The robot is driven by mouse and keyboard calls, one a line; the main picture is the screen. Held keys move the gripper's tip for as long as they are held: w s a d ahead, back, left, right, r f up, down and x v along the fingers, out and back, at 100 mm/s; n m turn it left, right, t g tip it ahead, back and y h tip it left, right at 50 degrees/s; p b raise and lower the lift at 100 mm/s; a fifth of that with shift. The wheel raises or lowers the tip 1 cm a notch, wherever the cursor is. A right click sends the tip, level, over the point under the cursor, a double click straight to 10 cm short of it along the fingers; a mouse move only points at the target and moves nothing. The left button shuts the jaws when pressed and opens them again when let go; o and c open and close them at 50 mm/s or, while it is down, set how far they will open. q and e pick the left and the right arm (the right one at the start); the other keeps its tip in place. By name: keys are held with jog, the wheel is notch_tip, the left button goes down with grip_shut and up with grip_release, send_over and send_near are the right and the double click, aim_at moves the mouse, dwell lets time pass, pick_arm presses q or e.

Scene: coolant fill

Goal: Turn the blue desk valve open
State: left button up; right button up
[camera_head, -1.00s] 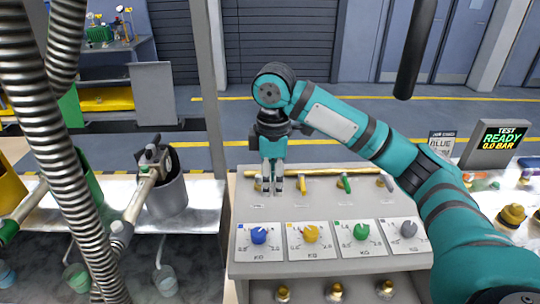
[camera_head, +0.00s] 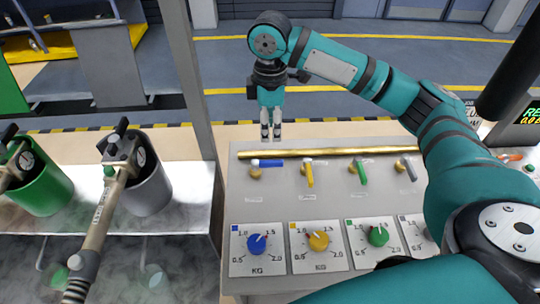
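The blue desk valve (camera_head: 268,162) is at the left end of the valve row on the sloped desk. Its blue lever lies sideways, roughly parallel to the brass pipe (camera_head: 330,153) behind it. The yellow (camera_head: 309,174), green (camera_head: 363,174) and grey (camera_head: 410,169) levers point more toward me. My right gripper (camera_head: 271,133) hangs fingers down beyond the pipe, near the desk's far edge, apart from the blue valve. A narrow gap shows between its fingertips, with nothing held. My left gripper is not in view.
Below the valves are dials with blue (camera_head: 257,243), yellow (camera_head: 318,240) and green (camera_head: 378,236) knobs. A grey post (camera_head: 191,70) stands left of the desk. Further left are a grey canister (camera_head: 150,186), a green canister (camera_head: 45,185) and a nozzle (camera_head: 118,172).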

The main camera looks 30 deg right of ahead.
jog(key=p, duration=0.1)
send_over(270, 161)
notch_tip(270, 161, down, 8)
jog(key=shift+r, duration=0.1)
notch_tip(270, 161, down, 4)
jog(key=shift+r+p, duration=0.2)
jog(key=shift+p, duration=0.1)
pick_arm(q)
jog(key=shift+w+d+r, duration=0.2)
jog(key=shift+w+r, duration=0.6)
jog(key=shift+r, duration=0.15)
pick_arm(e)
jog(key=shift+f, duration=0.55)
grip_shut()
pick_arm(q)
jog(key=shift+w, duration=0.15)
